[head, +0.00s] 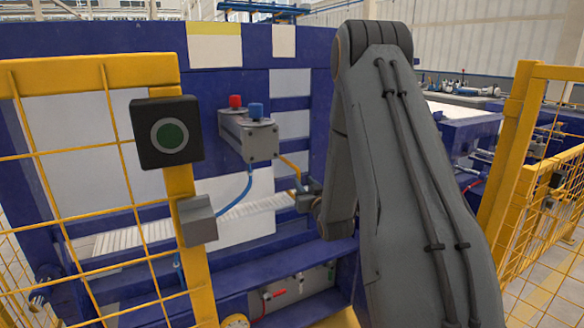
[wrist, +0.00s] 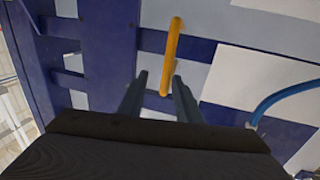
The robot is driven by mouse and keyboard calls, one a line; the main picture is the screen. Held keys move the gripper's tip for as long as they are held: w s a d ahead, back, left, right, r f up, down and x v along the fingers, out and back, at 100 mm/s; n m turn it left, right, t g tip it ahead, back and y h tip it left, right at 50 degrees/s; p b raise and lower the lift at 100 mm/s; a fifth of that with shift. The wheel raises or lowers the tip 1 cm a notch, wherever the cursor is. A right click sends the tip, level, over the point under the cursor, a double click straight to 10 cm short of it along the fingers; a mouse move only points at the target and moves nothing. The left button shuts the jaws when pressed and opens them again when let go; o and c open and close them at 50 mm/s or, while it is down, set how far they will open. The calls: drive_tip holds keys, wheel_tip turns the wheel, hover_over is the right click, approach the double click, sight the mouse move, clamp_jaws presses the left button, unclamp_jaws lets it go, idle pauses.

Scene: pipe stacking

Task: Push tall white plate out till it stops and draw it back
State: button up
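Several white plates are set in the blue machine; I cannot tell for sure which is the task's tall one. A large white plate (head: 247,190) is behind the blue hose, left of my gripper (head: 306,191); the wrist view shows it at the right (wrist: 238,85). My gripper (wrist: 160,87) is open, its two dark fingers apart, facing the blue frame. An orange tube (wrist: 173,52) shows in line with the gap between them; I cannot tell its depth. My arm hides the machine's right part in the head view.
A grey valve box (head: 248,138) with red and blue knobs sits above the blue hose (head: 236,200). Another yellow fence (head: 520,130) is at the right.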

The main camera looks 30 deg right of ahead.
drive_tip(key=w, duration=0.7)
drive_tip(key=shift+w+d, duration=0.1)
drive_tip(key=shift+w, duration=0.35)
clamp_jaws()
drive_tip(key=shift+s, duration=0.1)
